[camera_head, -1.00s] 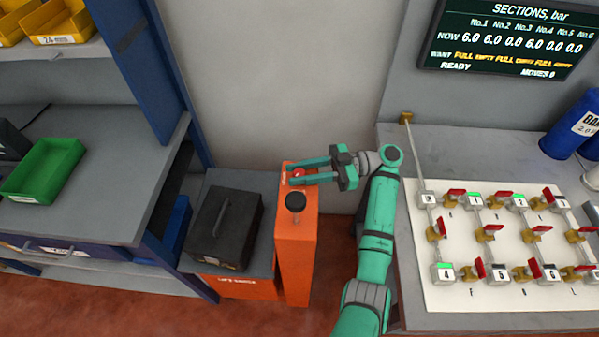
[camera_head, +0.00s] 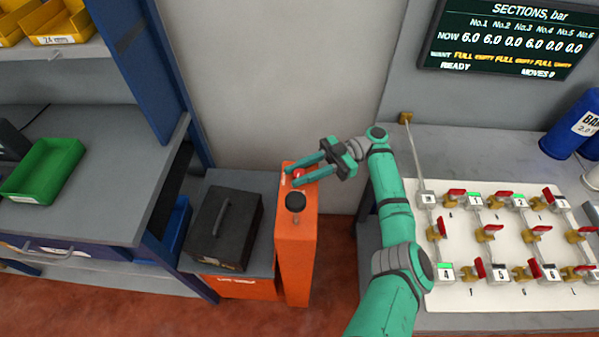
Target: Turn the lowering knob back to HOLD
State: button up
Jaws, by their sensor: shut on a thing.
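An orange post (camera_head: 296,255) stands left of my arm, with two controls on its top. A small red knob (camera_head: 299,174) sits at the far end of the top. A round black knob (camera_head: 296,201) sits nearer the camera. My gripper (camera_head: 294,175) reaches in from the right, its two teal fingers on either side of the red knob and shut on it. The fingers partly cover the red knob, and its pointer cannot be made out. Any HOLD label is too small to read.
A black case (camera_head: 222,228) with a handle rests on a grey platform (camera_head: 250,184) left of the post. A shelf unit with a green bin (camera_head: 43,170) stands further left. A valve bench (camera_head: 465,315) is on the right, under a dark display (camera_head: 510,38).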

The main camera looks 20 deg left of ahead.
jog(key=shift+s, duration=0.1)
jog(key=o, duration=1.1)
jog(key=shift+c, duration=0.2)
